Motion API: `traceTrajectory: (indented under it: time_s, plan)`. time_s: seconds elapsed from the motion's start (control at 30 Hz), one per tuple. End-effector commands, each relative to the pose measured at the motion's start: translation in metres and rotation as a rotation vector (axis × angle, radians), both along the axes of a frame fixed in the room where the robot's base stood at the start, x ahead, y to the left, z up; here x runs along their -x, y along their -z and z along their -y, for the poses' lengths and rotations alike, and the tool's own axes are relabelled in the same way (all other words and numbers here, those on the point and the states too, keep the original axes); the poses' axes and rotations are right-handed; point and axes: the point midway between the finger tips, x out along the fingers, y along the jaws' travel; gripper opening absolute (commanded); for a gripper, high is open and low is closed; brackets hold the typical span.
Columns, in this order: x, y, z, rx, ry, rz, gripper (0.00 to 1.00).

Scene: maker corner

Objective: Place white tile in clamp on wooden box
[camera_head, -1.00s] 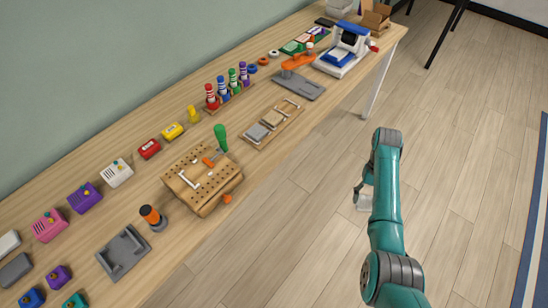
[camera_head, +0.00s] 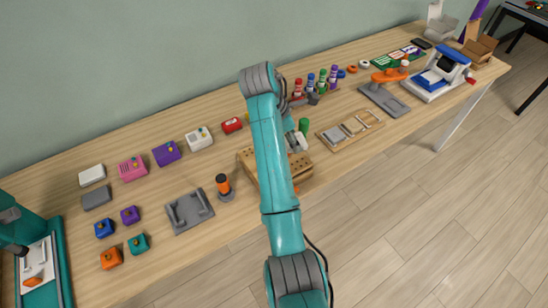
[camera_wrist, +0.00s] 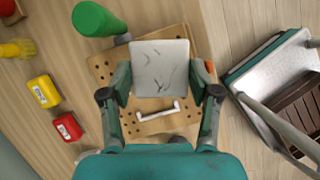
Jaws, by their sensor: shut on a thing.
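My gripper (camera_wrist: 162,88) is shut on the white tile (camera_wrist: 160,62), a square plate with dark veins, its fingers on the left and right edges. The tile is over the wooden box (camera_wrist: 104,72), a block with rows of holes; whether it touches is unclear. The clamp's green handle (camera_wrist: 96,18) stands up beside the tile's upper left corner, and it also shows in the head view (camera_head: 304,125). The tile covers the middle of the box top, and the clamp jaws are hidden. In the head view my arm covers much of the box (camera_head: 300,170).
A white handle (camera_wrist: 157,112) lies on the box top below the tile. Red (camera_wrist: 67,127) and yellow (camera_wrist: 44,91) blocks lie left of the box. An orange-topped cylinder (camera_head: 223,186) and grey holder (camera_head: 189,211) stand left of it, a wooden tray (camera_head: 350,130) right.

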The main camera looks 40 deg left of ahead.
Motion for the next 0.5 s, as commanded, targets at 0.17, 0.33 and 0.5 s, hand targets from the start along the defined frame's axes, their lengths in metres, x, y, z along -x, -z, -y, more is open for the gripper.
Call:
traceTrajectory:
  time_s: [0.17, 0.33, 0.5]
  plan:
    - [0.028, -0.026, -0.04, -0.001, -0.22, 0.0, 0.28]
    - [0.037, -0.029, -0.05, 0.001, -0.291, -0.002, 0.28]
    - [0.038, -0.006, -0.05, 0.003, -0.294, -0.005, 0.28]
